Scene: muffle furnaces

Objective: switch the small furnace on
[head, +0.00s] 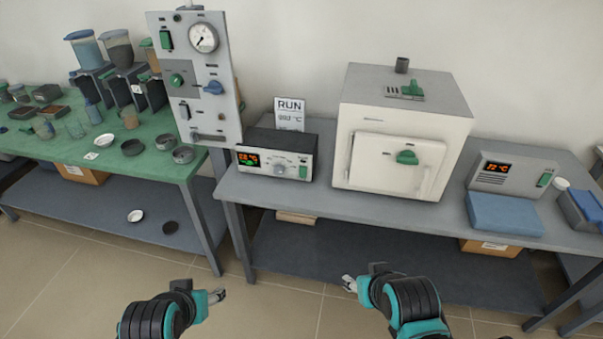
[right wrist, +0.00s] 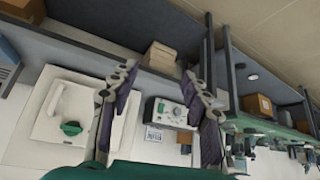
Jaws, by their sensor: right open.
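A white box furnace (head: 405,130) stands on the grey bench, its door shut, with a green door handle (head: 407,157). It shows in the right wrist view (right wrist: 48,108), turned over. Left of it is a control box (head: 277,157) with a lit orange display, knobs and a green switch (head: 303,170). The box shows between my fingers in the right wrist view (right wrist: 172,114). My right gripper (head: 350,284) is open and empty, in front of the bench and apart from it. My left gripper (head: 217,296) is low at the left, touching nothing; its opening is unclear.
A tall gauge panel (head: 198,80) stands left of the control box, and a RUN card (head: 289,114) behind it. A second lit unit (head: 512,173) with a blue pad (head: 504,213) is at the right. A green-topped table (head: 140,165) holds dishes and jars. The floor before the bench is clear.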

